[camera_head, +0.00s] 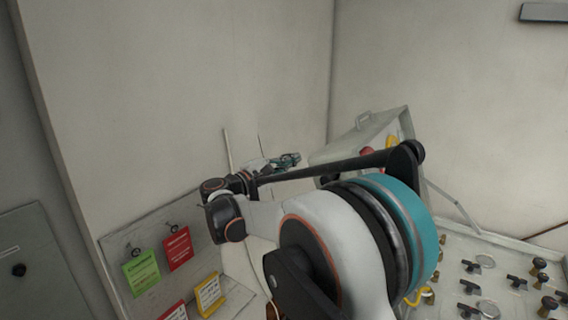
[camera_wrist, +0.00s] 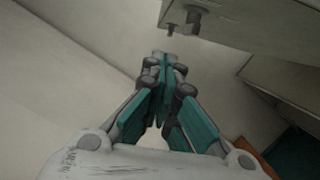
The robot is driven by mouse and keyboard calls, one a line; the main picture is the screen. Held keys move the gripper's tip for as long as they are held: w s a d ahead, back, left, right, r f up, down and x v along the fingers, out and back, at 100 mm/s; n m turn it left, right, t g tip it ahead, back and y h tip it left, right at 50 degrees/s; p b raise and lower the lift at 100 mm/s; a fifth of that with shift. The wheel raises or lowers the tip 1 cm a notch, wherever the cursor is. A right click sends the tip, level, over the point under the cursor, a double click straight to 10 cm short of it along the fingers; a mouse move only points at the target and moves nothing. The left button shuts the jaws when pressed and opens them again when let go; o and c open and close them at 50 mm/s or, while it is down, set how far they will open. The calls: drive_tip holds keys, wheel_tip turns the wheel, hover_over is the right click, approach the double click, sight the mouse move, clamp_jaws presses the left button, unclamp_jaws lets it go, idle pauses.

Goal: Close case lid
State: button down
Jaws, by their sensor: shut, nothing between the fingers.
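The case lid (camera_head: 372,133) stands open and tilted behind my arm, with a handle on its top edge and a thin stay at its right side. The case panel (camera_head: 500,262) below it holds several black valve knobs and round gauges. My arm hides the lid's middle and the panel's left part. My gripper (camera_head: 290,160) is to the left of the lid, near the back wall, apart from it. In the wrist view my gripper (camera_wrist: 163,62) has its fingers together, with nothing between them. A pale box-like edge with a small fitting (camera_wrist: 192,18) shows above it; I cannot tell if it is the lid.
A tag board (camera_head: 115,250) with green, red and yellow tags hangs at the lower left. A grey cabinet (camera_head: 40,270) is at the far left. Bare walls stand behind my gripper. A grey fixture (camera_head: 545,12) is at the upper right.

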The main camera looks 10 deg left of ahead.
drive_tip(key=w+d+r, duration=0.2)
drive_tip(key=d, duration=0.4)
drive_tip(key=shift+w, duration=0.4)
drive_tip(key=shift+d+r, duration=0.1)
